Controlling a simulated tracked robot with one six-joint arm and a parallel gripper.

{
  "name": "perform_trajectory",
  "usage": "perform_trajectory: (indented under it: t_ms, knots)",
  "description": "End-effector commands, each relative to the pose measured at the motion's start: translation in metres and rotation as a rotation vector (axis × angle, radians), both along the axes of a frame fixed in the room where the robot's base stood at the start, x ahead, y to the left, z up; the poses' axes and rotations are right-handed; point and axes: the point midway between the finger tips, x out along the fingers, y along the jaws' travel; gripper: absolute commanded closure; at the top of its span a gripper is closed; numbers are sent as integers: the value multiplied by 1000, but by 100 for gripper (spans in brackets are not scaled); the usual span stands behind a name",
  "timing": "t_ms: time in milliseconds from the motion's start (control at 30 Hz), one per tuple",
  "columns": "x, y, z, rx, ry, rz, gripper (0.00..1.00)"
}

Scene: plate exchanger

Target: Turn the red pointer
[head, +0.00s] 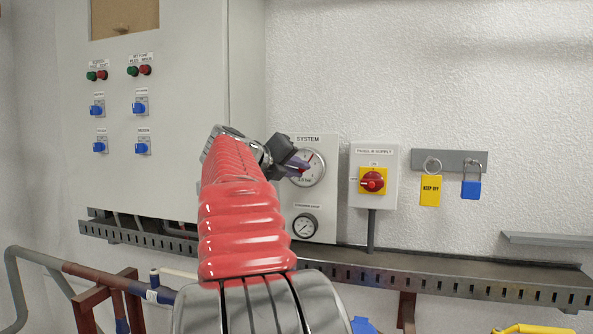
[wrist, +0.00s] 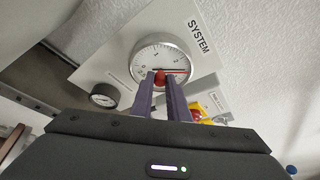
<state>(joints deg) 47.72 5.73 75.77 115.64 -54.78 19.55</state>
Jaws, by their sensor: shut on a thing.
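The round system gauge (head: 311,166) is on a white panel on the wall, partly hidden behind my gripper in the head view. It also shows in the wrist view (wrist: 151,56), with a white numbered dial. The red pointer (wrist: 176,71) lies across the dial and points toward the right in the wrist view. A red knob (wrist: 160,77) sits at the pointer's hub. My gripper (wrist: 160,81) is at the gauge face, with its two fingers shut on the red knob. In the head view my gripper (head: 298,167) reaches the gauge from the left.
A smaller gauge (head: 305,225) is below the system gauge. To the right are a red and yellow rotary switch (head: 373,180), a yellow tag (head: 430,191) and a blue padlock (head: 471,189). A grey cabinet (head: 180,120) stands close at the left. A perforated cable tray (head: 450,279) runs below.

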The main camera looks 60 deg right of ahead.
Motion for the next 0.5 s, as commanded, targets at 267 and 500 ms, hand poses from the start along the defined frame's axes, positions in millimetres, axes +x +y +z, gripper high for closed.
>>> perform_trajectory:
  t_ms: [267, 500]
  knots:
    - [-2, -1, -7, 15, -13, -8, 100]
    - [-1, -1, -7, 16, -12, -7, 82]
